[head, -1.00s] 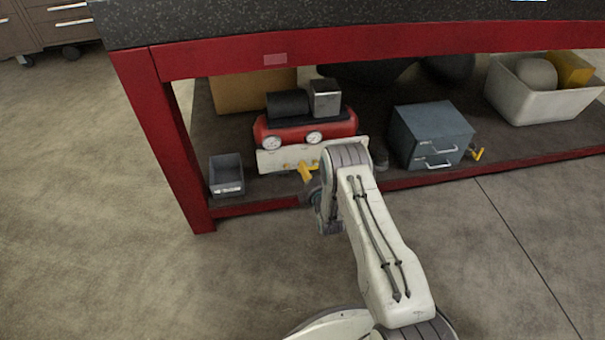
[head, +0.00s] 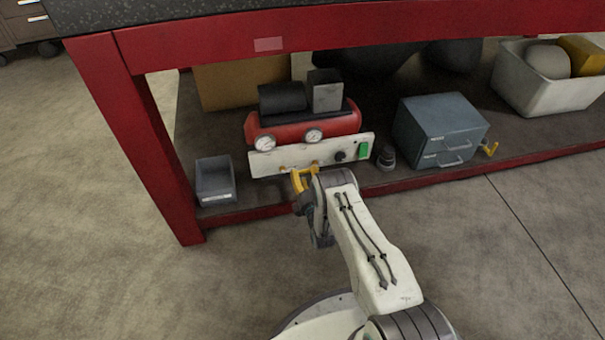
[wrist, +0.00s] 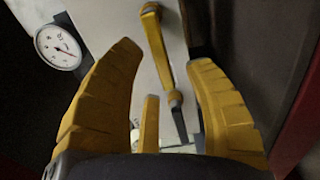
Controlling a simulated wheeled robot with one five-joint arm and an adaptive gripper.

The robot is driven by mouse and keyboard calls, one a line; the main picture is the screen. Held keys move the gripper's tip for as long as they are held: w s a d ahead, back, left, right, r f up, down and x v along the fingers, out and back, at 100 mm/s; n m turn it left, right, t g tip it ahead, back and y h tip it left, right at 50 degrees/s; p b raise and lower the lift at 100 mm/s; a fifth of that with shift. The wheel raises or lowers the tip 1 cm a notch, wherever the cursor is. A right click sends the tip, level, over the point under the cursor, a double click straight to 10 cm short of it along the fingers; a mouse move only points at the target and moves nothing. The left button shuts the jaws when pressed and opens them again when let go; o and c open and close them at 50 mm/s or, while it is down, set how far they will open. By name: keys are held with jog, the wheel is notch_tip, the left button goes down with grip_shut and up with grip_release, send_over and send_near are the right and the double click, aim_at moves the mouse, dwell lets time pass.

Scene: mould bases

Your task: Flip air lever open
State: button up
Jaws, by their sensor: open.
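The red air compressor (head: 300,130) stands on the low shelf, with a white front panel (head: 262,162) below its gauges. In the wrist view a slim yellow lever (wrist: 157,50) lies against the white panel (wrist: 110,18), between my two yellow fingers. My gripper (wrist: 166,57) is open around it, with a gap on each side; I cannot tell if it touches. A short yellow piece (wrist: 150,122) shows lower between the fingers; I cannot tell what it is. In the head view my gripper (head: 302,180) is at the panel's lower edge, and my arm hides part of this area.
A grey bin (head: 215,182) stands left of the compressor. A blue-grey drawer box (head: 440,125) stands right, with another yellow handle (head: 490,149) beside it. The red bench frame (head: 140,150) borders the left, and a shelf edge runs in front.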

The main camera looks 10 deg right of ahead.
jog(key=shift+w+b, duration=0.35)
jog(key=shift+w, duration=0.75)
jog(key=shift+c, duration=0.2)
grip_shut()
